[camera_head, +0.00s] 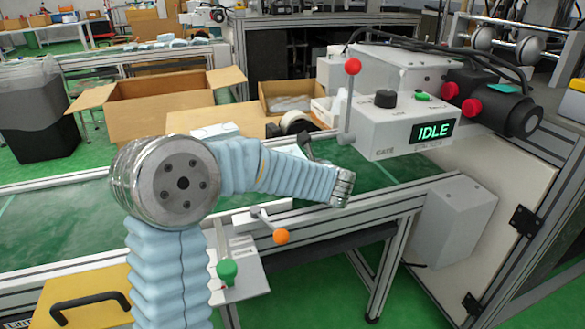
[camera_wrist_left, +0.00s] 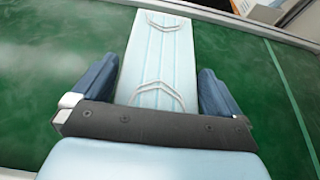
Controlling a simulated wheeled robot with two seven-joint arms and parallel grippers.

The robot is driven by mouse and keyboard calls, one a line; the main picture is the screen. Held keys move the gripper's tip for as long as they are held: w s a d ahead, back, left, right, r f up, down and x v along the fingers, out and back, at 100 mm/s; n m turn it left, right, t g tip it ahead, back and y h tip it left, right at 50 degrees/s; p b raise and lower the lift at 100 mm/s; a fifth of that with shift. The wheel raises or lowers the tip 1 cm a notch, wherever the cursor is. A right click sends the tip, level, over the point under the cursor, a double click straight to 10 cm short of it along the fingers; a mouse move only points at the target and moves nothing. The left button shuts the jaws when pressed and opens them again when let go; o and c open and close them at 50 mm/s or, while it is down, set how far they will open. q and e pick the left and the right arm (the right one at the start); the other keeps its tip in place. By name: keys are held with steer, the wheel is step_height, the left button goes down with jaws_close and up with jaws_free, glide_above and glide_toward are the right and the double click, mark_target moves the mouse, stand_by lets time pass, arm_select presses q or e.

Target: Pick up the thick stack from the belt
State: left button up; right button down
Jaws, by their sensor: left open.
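A pale blue stack of masks with white ear loops (camera_wrist_left: 158,48) lies on the green belt (camera_wrist_left: 265,100) in the left wrist view. My left gripper (camera_wrist_left: 156,76) is open, with one dark finger on each side of the stack's near part. How thick the stack is cannot be told. My right gripper is not in view.
A white control box (camera_head: 385,128) reading IDLE, with a red-knobbed lever (camera_head: 351,68), stands at the belt's right end. Levers with an orange knob (camera_head: 281,236) and a green knob (camera_head: 227,271) are at the near edge. An open cardboard box (camera_head: 160,102) stands behind the belt.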

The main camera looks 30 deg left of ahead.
arm_select(q)
steer(key=shift+a, duration=0.1)
steer(key=c, duration=0.7)
